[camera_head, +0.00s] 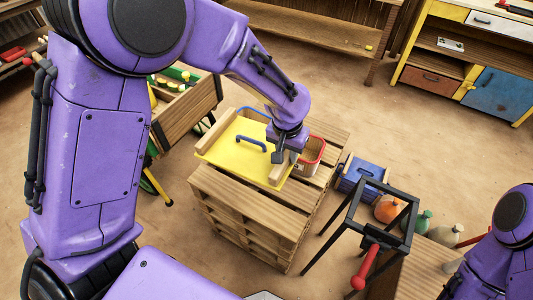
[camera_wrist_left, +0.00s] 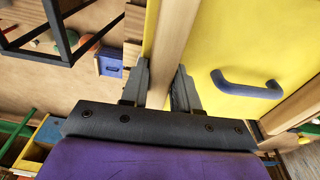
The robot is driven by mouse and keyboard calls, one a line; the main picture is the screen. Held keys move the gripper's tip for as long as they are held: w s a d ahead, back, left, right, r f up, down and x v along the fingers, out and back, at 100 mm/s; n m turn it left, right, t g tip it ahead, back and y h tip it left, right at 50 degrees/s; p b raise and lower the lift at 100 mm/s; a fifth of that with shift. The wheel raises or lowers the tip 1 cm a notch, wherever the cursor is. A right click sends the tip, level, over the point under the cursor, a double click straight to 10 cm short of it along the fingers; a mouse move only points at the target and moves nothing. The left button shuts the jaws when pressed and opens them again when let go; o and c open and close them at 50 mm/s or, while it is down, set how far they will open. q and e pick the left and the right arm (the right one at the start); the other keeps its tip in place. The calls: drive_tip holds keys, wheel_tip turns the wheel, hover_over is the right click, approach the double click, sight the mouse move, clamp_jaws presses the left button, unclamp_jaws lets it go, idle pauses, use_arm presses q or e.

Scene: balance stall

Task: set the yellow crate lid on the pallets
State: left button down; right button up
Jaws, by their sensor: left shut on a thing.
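The yellow crate lid (camera_head: 232,145) is a flat yellow panel with a blue handle (camera_head: 251,143) and a wooden batten along each side. In the head view it lies roughly level over the left part of the stacked pallets (camera_head: 262,196); I cannot tell whether it touches them. My left gripper (camera_head: 283,160) points down and is shut on the lid's right batten. The left wrist view shows that batten (camera_wrist_left: 174,45) between the two fingers (camera_wrist_left: 160,88), with the lid's yellow face beside it. My right gripper is out of the picture.
A blue box (camera_head: 362,174), a black frame stand (camera_head: 374,212) and several sacks (camera_head: 388,209) are to the right. A wooden cart (camera_head: 188,110) stands behind left. Open floor lies beyond.

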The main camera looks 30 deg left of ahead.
use_arm(q)
drive_tip(key=s+a+f+b, duration=0.2)
drive_tip(key=a+f+b, duration=0.1)
drive_tip(key=a+f, duration=0.45)
drive_tip(key=s+a+f+b, duration=0.25)
drive_tip(key=a+f, duration=0.35)
drive_tip(key=a, duration=0.3)
drive_tip(key=shift+m, duration=0.3)
drive_tip(key=w+d+f, duration=0.2)
drive_tip(key=d+f, duration=0.1)
drive_tip(key=w+d+f, duration=0.2)
drive_tip(key=d+f, duration=0.1)
drive_tip(key=d, duration=0.1)
drive_tip(key=w+d+f+p, duration=0.1)
drive_tip(key=w+d+f, duration=0.1)
drive_tip(key=d+f, duration=0.1)
drive_tip(key=shift+w+d+f, duration=0.3)
drive_tip(key=shift+d+f, duration=0.1)
drive_tip(key=shift+d, duration=0.25)
wheel_tip(320, 180, down, 3)
drive_tip(key=shift+d+r, duration=0.15)
drive_tip(key=shift+r, duration=0.05)
drive_tip(key=shift+f, duration=0.25)
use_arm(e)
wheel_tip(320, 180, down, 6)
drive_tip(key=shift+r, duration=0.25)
use_arm(q)
drive_tip(key=shift+f, duration=0.1)
